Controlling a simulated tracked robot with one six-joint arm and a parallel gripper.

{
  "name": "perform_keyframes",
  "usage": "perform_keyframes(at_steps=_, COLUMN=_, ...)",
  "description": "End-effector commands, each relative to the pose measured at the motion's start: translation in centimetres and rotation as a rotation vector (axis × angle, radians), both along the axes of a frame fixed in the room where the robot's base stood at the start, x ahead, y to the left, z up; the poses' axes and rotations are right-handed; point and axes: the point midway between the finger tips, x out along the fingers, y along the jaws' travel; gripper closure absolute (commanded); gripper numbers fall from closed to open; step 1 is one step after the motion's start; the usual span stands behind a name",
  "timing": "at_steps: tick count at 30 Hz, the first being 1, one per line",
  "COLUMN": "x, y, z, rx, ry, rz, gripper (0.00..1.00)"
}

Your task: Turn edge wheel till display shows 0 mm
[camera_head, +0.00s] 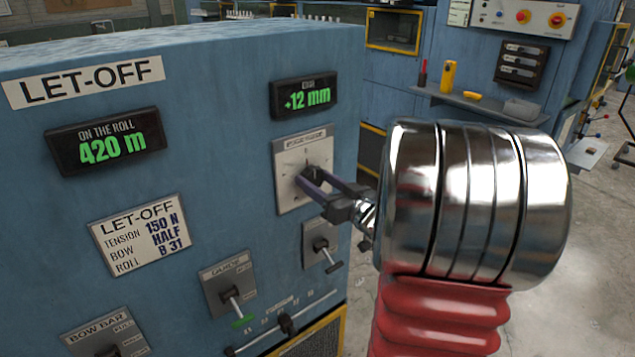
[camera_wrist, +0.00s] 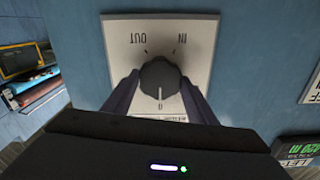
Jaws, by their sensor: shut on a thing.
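The edge wheel is a dark knob (camera_wrist: 160,78) on a pale square plate (camera_head: 291,184) on the blue let-off cabinet. In the wrist view its plate (camera_wrist: 196,40) appears upside down, with IN, OUT and 0 marks, and the knob's white pointer line is at the 0 mark. My gripper (camera_head: 312,178) is shut on the knob, one finger on each side. The edge display (camera_head: 307,97) above the plate reads +12 mm in green. The gripper fingers partly hide the knob in the head view.
Below the wheel are a small lever (camera_head: 322,245), a green-tipped lever (camera_head: 236,304) and a slider (camera_head: 286,324). The roll display (camera_head: 107,143) reads 420 m. A shelf (camera_head: 480,104) with small items stands behind at the right.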

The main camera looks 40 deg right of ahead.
Motion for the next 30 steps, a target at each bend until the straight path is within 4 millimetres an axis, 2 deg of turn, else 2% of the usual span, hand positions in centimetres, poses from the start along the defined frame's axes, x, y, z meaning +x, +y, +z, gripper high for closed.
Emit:
perform_keyframes(at_steps=14, x=-0.02, y=0.01, z=-0.01, rx=-0.123, ry=0.004, rz=-0.001, gripper=0.71)
perform_keyframes(at_steps=30, x=-0.03, y=0.18, z=-0.05, rx=-0.583, ry=0.020, rz=-0.001, gripper=0.71)
